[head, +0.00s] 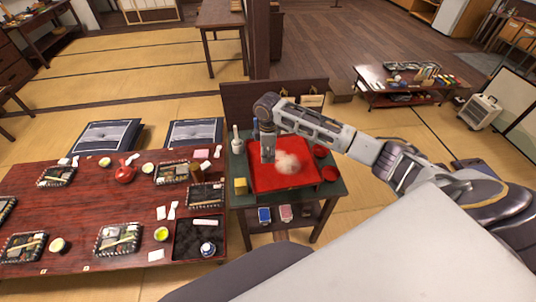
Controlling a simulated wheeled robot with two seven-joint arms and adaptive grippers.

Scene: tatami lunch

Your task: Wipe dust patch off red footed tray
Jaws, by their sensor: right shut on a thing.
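The red footed tray (262,184) lies on a small dark green-topped side table. A pale, whitish-beige dust patch (288,163) shows on the tray's surface, right of its middle. My right arm reaches in from the right, and my right gripper (268,160) points down over the far left part of the tray, just left of the dust patch. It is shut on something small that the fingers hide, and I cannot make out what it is. I cannot tell whether it touches the tray. My left gripper is not in view.
On the side table (246,202) stand a yellow block (240,186), a white bottle (237,144) and red bowls (329,173), close around the tray. A raised back panel (236,100) borders its far side. A low red-brown dining table (90,205) with place settings is at left.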

